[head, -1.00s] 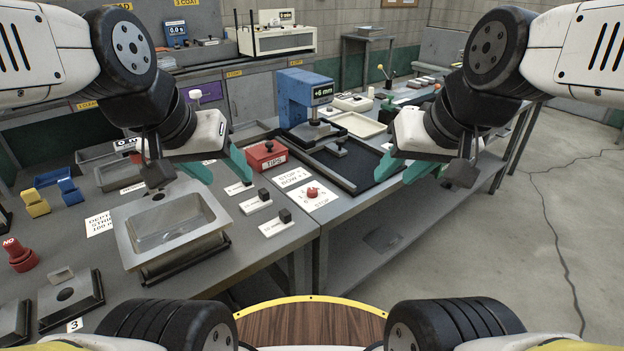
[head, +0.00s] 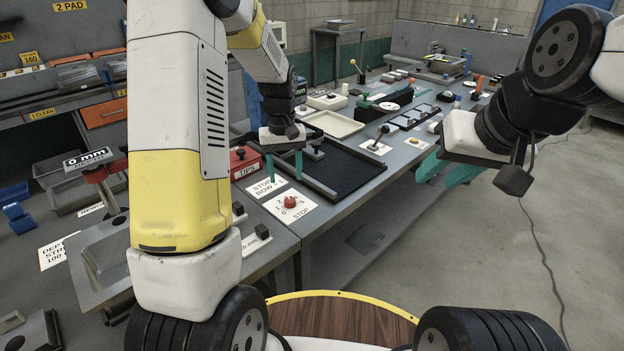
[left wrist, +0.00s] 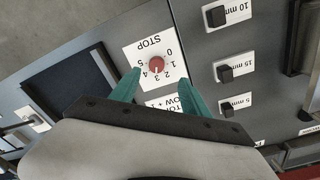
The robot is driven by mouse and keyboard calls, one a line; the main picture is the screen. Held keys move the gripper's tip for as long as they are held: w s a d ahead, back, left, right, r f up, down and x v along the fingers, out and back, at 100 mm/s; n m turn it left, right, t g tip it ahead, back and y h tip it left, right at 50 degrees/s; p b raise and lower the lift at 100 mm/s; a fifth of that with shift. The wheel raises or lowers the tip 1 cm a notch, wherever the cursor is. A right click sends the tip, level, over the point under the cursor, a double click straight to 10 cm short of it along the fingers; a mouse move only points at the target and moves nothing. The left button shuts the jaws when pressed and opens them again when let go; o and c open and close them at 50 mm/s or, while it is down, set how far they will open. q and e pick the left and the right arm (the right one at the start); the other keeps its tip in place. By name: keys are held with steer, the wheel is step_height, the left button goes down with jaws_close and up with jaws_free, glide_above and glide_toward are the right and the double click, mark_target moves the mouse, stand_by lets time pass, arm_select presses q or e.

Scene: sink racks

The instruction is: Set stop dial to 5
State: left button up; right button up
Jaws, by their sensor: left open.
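The stop dial is a red knob (head: 290,202) on a white plate (head: 313,213) printed with numbers and "STOP", near the bench's front edge. In the left wrist view the dial (left wrist: 157,64) shows between and slightly beyond my fingertips, with the numbers 0 to 5 around it. Its exact setting is too small to tell. My left gripper (head: 284,178) is open and empty, pointing down above and behind the dial, apart from it. My right gripper (head: 440,180) is open and empty, out beyond the bench's front edge.
A red TIPS box (head: 244,162) stands behind left of the dial. A black-lined tray (head: 345,172) lies to its right. In the left wrist view, black-knobbed blocks on labelled plates, such as 15 mm (left wrist: 226,72), lie close by.

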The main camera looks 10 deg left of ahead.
mark_target(290, 200)
arm_select(q)
steer(key=shift+w+d+f, duration=0.15)
steer(key=shift+w+f, duration=0.1)
steer(key=shift+f, duration=0.25)
steer(key=shift+w+d+f, duration=0.1)
steer(key=shift+w+f, duration=0.15)
steer(key=shift+f, duration=0.25)
step_height(290, 200, down, 7)
steer(key=shift+f, duration=0.15)
jaws_close()
